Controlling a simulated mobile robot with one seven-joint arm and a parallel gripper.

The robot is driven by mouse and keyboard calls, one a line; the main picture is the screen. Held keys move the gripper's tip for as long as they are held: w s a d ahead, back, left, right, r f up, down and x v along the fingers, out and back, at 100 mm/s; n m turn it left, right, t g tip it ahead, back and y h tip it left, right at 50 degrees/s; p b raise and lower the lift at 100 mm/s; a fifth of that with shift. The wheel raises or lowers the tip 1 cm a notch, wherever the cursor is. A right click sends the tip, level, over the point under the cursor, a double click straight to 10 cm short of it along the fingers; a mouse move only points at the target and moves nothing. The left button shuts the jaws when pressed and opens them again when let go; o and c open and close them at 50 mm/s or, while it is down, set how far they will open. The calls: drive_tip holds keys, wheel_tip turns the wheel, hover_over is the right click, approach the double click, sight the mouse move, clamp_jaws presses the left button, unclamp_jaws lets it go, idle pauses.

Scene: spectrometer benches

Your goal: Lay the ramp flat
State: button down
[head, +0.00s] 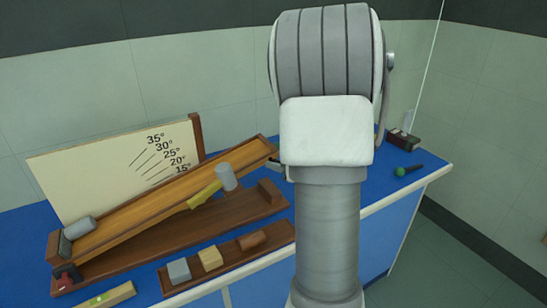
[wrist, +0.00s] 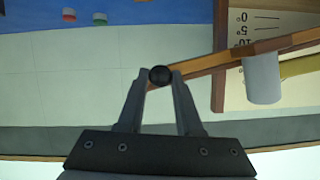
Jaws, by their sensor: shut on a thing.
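The ramp (head: 165,205) is a wooden channel, tilted with its raised end at the right, over a dark wooden base (head: 185,235). A board with an angle scale (head: 105,165) stands behind it. A yellow piece (head: 205,195) and a grey cylinder (head: 227,177) are at its front side. Another grey cylinder (head: 80,228) is at the low left end. In the wrist view, my gripper (wrist: 160,80) is shut on a round black knob (wrist: 160,75) at the end of the ramp (wrist: 285,41). In the head view my arm hides the gripper and knob.
A tray (head: 172,291) with a grey, a yellow and a brown block lies in front of the base. A spirit level (head: 107,296) is at the front left. A green-tipped object (head: 400,171) and a dark box (head: 403,141) are at the right, with bare blue bench nearby.

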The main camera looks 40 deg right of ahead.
drive_tip(key=shift+m+y, duration=0.7)
drive_tip(key=shift+m, duration=0.2)
drive_tip(key=f+b, duration=0.2)
drive_tip(key=f, duration=0.2)
drive_tip(key=d+f+b, duration=0.1)
drive_tip(key=f+b, duration=0.1)
drive_tip(key=f, duration=0.3)
drive_tip(key=f+b, duration=0.2)
drive_tip(key=f, duration=0.3)
drive_tip(key=shift+s+d+f, duration=0.1)
drive_tip(key=shift+d+f, duration=0.05)
drive_tip(key=shift+d, duration=0.25)
drive_tip(key=shift+s+a+f+b, duration=0.15)
drive_tip(key=shift+f+b, duration=0.15)
drive_tip(key=shift+f, duration=0.15)
drive_tip(key=c, duration=0.6)
unclamp_jaws()
drive_tip(key=shift+w+f, duration=0.1)
drive_tip(key=shift+w, duration=0.1)
drive_tip(key=shift+c, duration=0.2)
drive_tip(key=shift+o, duration=0.2)
drive_tip(key=shift+r, duration=0.2)
drive_tip(key=shift+s, duration=0.15)
drive_tip(key=shift+s+d+r, duration=0.2)
drive_tip(key=shift+s+d, duration=0.05)
drive_tip(key=p+v, duration=0.2)
drive_tip(key=v, duration=1.4)
drive_tip(key=shift+s, duration=0.35)
drive_tip(key=shift+f, duration=0.1)
